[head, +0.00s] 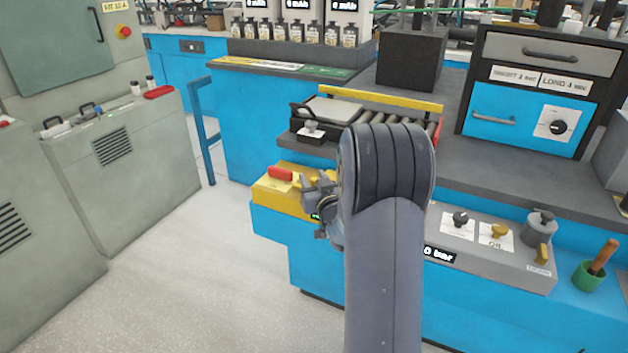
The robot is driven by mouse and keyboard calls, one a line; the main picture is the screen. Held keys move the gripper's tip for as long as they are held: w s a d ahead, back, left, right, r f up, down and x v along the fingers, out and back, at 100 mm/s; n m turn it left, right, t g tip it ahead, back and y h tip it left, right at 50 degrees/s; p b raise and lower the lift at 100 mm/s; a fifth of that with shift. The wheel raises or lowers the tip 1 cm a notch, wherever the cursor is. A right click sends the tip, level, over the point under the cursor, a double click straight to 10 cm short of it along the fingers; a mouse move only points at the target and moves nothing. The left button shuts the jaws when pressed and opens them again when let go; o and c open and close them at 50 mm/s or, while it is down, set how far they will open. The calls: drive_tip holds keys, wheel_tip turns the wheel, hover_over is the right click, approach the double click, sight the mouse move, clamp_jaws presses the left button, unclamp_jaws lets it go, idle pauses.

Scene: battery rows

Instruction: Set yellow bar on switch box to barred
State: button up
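A yellow box (274,194) with a red handle (280,173) on its top stands at the front of the blue bench, left of my arm; I take it to be the switch box. A small yellow piece (297,178) shows on its top beside the red handle, next to my gripper; I cannot tell whether it is the bar or how it is set. My gripper (312,190) is over the right part of the yellow box. My arm hides the box's right end. Whether the fingers touch anything, or are open or shut, is not clear.
Behind the box is a roller track (408,124) with a long yellow rail (380,99) and a black-handled tray (331,112). A grey panel (472,258) with knobs is at right, beside a green cup (588,276). A grey cabinet (125,185) stands left across open floor (200,270).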

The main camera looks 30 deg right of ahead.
clamp_jaws()
idle(0.4)
drive_tip(key=shift+w+a+b, duration=0.85)
drive_tip(key=shift+w+b, duration=0.15)
drive_tip(key=shift+w, duration=0.05)
drive_tip(key=shift+o, duration=0.2)
unclamp_jaws()
drive_tip(key=shift+s, duration=0.1)
drive_tip(key=s+a, duration=0.1)
drive_tip(key=s, duration=0.9)
drive_tip(key=shift+s+a, duration=0.15)
drive_tip(key=shift+s, duration=0.15)
